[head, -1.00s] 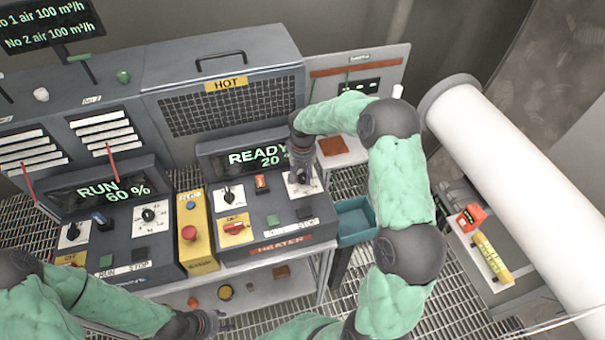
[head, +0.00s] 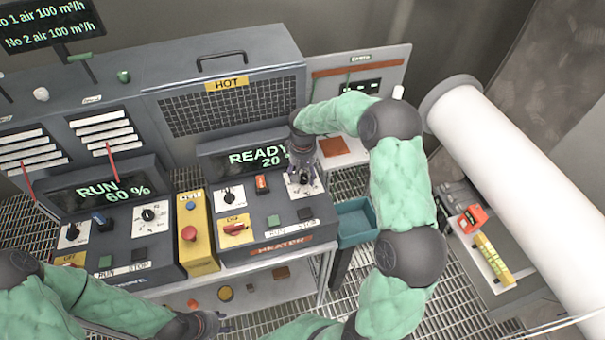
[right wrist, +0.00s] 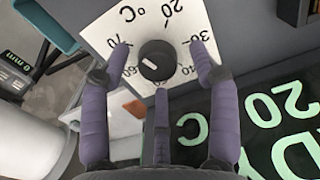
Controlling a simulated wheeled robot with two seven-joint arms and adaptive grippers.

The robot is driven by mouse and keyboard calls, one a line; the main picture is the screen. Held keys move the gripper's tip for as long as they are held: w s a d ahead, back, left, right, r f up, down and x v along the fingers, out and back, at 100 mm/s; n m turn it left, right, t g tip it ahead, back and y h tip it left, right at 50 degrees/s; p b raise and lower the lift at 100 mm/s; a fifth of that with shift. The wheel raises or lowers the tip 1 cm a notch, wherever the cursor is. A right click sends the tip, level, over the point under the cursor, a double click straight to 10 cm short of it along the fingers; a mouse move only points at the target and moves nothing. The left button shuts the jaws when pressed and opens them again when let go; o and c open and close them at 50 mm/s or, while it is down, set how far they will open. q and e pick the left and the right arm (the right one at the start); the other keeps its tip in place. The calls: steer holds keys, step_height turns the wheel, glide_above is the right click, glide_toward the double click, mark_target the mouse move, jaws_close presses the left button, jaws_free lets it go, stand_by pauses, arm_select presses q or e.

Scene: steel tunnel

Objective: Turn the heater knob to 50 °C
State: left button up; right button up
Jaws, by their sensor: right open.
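The heater knob (right wrist: 157,60) is a round black knob on a white dial plate (right wrist: 110,22) marked in °C; 20, 30 and 70 are legible. A small pale mark shows on the knob; I cannot tell for sure which number it points to. My right gripper (right wrist: 160,66) is open, its fingers spread around the knob without visibly gripping it. In the head view it (head: 303,172) hangs over the dial plate and partly hides the knob. The heater display (head: 250,155) reads READY 20. My left gripper (head: 205,324) is low in the head view, away from the heater.
Left of the knob are another dial (head: 230,194), an orange-red rocker switch (head: 262,184) and a red-handled switch (head: 235,229). A yellow box with a red emergency button (head: 189,233) stands between the panels. A teal bin (head: 356,218) hangs at the heater's right.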

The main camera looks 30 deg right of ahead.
mark_target(302, 176)
step_height(302, 176, up, 12)
stand_by(0.5)
steer(key=shift+w, duration=0.1)
